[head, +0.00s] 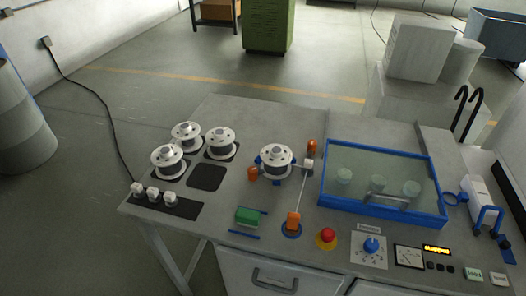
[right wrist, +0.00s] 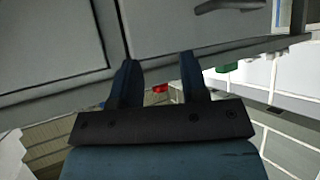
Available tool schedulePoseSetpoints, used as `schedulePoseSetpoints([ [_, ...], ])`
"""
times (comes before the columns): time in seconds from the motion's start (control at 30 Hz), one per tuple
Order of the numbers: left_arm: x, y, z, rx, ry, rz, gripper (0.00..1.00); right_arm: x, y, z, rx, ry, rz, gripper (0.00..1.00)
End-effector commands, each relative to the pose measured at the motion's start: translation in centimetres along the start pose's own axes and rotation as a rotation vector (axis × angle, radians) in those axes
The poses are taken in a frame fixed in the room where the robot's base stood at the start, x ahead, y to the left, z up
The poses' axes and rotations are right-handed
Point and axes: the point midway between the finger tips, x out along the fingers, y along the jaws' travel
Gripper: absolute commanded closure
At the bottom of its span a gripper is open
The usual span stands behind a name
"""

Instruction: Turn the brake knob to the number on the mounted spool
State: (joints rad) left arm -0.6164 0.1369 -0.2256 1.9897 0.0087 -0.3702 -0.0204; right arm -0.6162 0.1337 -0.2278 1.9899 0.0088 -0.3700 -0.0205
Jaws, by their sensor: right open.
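The brake knob (head: 371,245) is a blue knob on a pale square dial plate at the front of the worktop in the head view. Its marks are too small to read. The mounted spool (head: 277,155) is white with a grey hub and sits on a blue holder in the middle of the worktop. I cannot read a number on it. My right gripper (right wrist: 158,63) shows only in the right wrist view. Its two dark fingers are apart with nothing between them, and the cabinet front is behind. It is away from the knob. My left gripper is not in view.
Three spare spools (head: 188,133) stand at the left beside an empty dark pad (head: 206,177). A red button (head: 326,236) is left of the knob, a gauge (head: 408,257) right of it. A blue-framed glass-topped tank (head: 380,216) lies behind. A display reads "stopped".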

Motion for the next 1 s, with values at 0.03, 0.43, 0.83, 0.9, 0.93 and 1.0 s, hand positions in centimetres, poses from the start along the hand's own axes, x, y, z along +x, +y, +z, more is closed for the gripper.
schedulePoseSetpoints([
  [0.03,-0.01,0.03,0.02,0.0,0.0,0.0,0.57,-0.01,0.01,0.02,0.0,0.0,0.0,0.59],
  [0.43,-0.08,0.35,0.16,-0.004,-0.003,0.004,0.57,-0.12,0.12,0.21,-0.002,-0.004,0.001,0.41],
  [0.83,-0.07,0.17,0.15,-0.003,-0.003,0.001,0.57,-0.11,0.12,0.21,-0.002,-0.004,0.001,0.57],
  [0.9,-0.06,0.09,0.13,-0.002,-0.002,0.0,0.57,-0.1,0.09,0.2,-0.002,-0.004,0.001,0.57],
  [0.93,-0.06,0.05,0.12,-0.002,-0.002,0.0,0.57,-0.09,0.08,0.18,-0.001,-0.004,0.001,0.57],
  [1.0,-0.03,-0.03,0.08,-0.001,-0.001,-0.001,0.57,-0.07,0.06,0.15,-0.001,-0.003,0.001,0.57],
])
